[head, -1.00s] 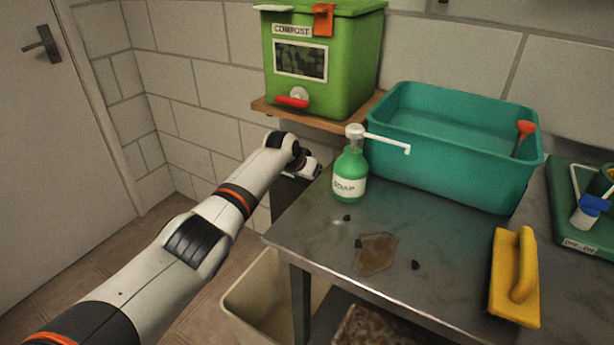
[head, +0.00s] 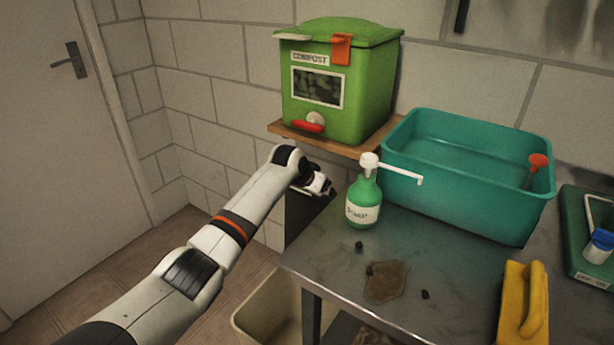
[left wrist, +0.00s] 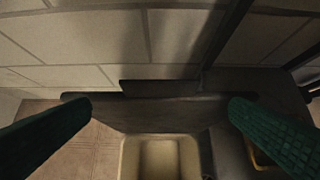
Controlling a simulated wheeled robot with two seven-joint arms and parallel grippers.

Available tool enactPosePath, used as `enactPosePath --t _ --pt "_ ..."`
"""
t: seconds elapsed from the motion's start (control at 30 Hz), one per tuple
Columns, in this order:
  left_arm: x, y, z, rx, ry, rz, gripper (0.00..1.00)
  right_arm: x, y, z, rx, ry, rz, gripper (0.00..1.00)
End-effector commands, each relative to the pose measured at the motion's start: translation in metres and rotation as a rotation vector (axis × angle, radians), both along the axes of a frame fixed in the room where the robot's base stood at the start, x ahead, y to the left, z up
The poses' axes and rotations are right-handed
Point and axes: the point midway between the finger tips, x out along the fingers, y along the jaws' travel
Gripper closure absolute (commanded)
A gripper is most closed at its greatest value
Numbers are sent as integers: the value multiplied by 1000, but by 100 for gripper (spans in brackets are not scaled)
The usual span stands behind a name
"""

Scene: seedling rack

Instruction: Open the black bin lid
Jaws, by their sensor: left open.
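The black bin (head: 302,214) stands at the left end of the steel bench, partly hidden behind my left arm and gripper. In the left wrist view its dark top (left wrist: 165,115) spans the space between my fingers, with a small raised dark piece at its far edge (left wrist: 160,87). The lid looks shut. My left gripper (head: 323,187) is over the bin; in the left wrist view (left wrist: 158,104) its green fingers are wide apart with nothing between them. I cannot tell whether they touch the lid. My right gripper is not in view.
A cream open bin (head: 262,312) stands below in front. The soap bottle (head: 362,205) is close right of my left gripper, on the bench (head: 450,270). A green compost box (head: 350,100) sits on a wooden shelf (head: 283,130) above. A teal tub (head: 460,200) stands right.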

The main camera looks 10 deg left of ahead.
Motion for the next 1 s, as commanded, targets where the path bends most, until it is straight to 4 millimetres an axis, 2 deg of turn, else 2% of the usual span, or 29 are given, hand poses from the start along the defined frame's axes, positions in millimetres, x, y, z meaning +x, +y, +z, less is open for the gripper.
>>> enactPosePath --t 0.2,0.43,1.0 --pt "-20 8 31 0 -3 1 0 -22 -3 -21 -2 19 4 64" --pt "-37 14 54 -1 -4 0 0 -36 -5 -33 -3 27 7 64" --pt "-43 15 60 -1 -2 1 0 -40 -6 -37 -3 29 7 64"
